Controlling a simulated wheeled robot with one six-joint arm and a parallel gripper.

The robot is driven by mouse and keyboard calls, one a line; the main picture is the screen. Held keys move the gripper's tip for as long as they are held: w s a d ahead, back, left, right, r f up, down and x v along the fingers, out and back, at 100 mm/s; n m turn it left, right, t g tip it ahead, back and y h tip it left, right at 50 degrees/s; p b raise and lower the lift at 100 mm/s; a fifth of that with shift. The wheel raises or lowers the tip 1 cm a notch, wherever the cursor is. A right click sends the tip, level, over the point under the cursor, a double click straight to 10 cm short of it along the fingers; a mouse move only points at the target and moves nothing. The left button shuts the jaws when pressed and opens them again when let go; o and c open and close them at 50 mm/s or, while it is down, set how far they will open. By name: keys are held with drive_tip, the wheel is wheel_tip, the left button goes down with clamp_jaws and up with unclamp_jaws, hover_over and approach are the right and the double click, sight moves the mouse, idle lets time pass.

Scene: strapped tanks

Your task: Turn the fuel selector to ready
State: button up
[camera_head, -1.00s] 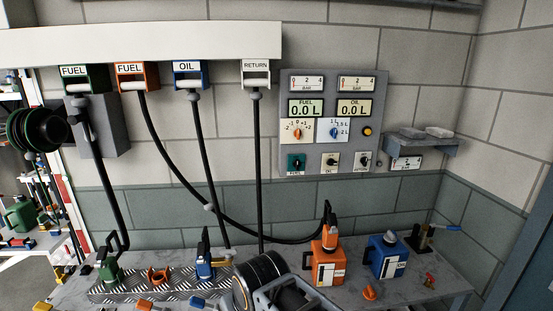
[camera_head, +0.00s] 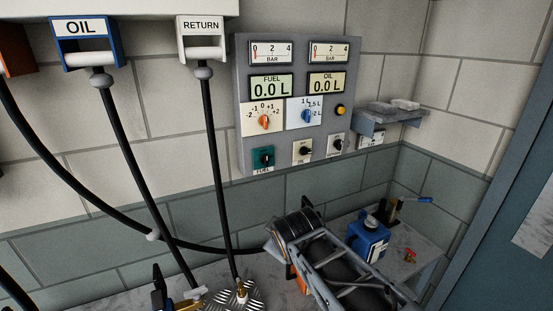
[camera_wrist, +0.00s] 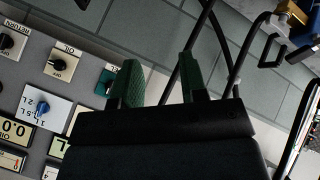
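The fuel selector (camera_head: 263,157) is a dark knob on a teal plate at the lower left of the grey control panel (camera_head: 297,165). Its position marks are too small to read. In the wrist view the teal plate (camera_wrist: 106,78) is left of centre, partly covered by my left finger. My gripper (camera_wrist: 160,80) has two green-tipped fingers standing apart with nothing between them. It points towards the wall below and beside the panel, and the selector is not between the fingers. In the head view my arm rises at bottom centre, and the fingertips cannot be made out.
The oil selector (camera_head: 302,151) and return selector (camera_head: 335,145) sit right of the fuel one. Black hoses hang at left, including the return hose (camera_head: 213,150). A blue oil can (camera_head: 368,240) stands on the bench. A shelf (camera_head: 388,121) juts out right of the panel.

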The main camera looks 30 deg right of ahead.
drive_tip(key=w+d+r+n+t+h+b, duration=0.2)
drive_tip(key=w+d+r+n+t, duration=0.4)
drive_tip(key=n, duration=0.6)
drive_tip(key=n+t+y+b, duration=0.3)
drive_tip(key=n+t+y, duration=0.1)
drive_tip(key=n, duration=1.4)
approach(267, 156)
drive_tip(key=w+p, duration=0.4)
drive_tip(key=w, duration=0.5)
drive_tip(key=shift+w+d, duration=0.1)
clamp_jaws()
